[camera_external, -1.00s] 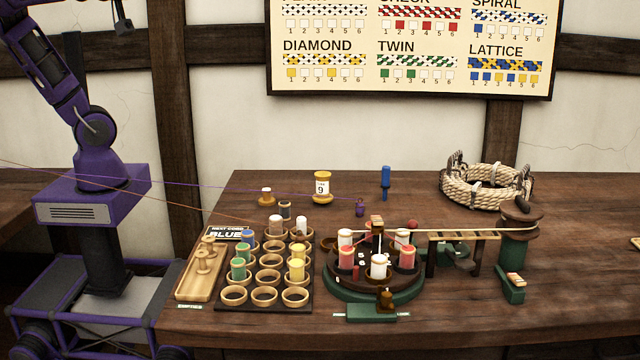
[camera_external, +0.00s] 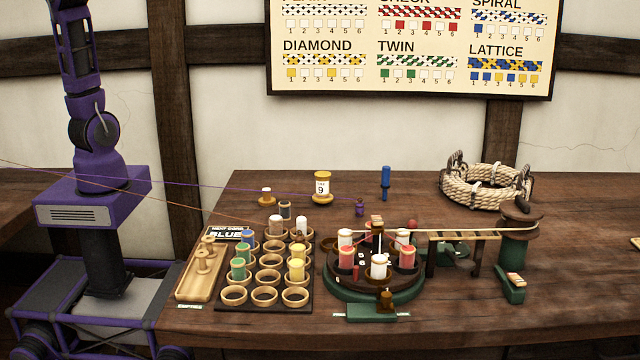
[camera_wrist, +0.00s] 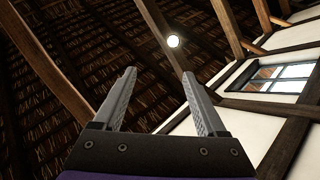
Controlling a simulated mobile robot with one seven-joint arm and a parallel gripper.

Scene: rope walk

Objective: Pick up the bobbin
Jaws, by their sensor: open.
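Several bobbins stand in the rack of round cups (camera_external: 264,294) on the table, among them green (camera_external: 239,268), blue (camera_external: 247,240), yellow (camera_external: 297,268) and white (camera_external: 302,225) ones. The pictures do not show which one the task means. Red and white bobbins (camera_external: 379,266) stand on the round green-based braiding machine (camera_external: 372,290). My gripper (camera_wrist: 158,100) is open and empty in the wrist view, pointing up at the roof, far from the bobbins. It is out of the external view, above its top edge.
A yellow spool marked 9 (camera_external: 322,188), a blue-handled tool (camera_external: 386,182) and a rope coil (camera_external: 486,186) stand farther back. Thin strings cross the left side. The table's front right is clear.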

